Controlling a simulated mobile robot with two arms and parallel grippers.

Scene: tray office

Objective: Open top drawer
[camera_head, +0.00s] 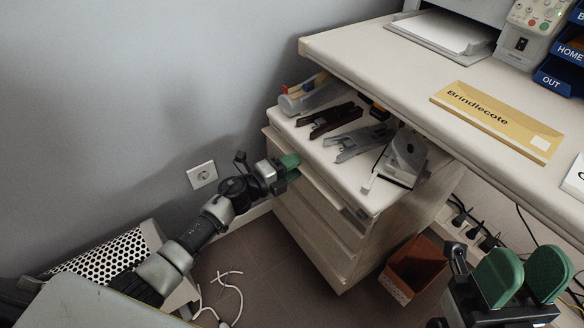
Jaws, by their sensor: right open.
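A pale drawer cabinet (385,240) stands under the desk, with several drawer fronts stacked on its left-facing side. The top drawer (318,187) is the uppermost front, just under the cabinet top; its front edge sticks out slightly, and I cannot tell whether it is ajar. My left gripper (290,164), with green fingertips, is at the upper edge of this front. The fingertips overlap the edge in view; contact and jaw state are unclear. My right gripper (524,275) is open and empty at the lower right, its two green pads apart, away from the cabinet.
A brown bin (413,267) stands right of the cabinet. A white cable (231,288) lies on the floor, which is otherwise open before the drawers.

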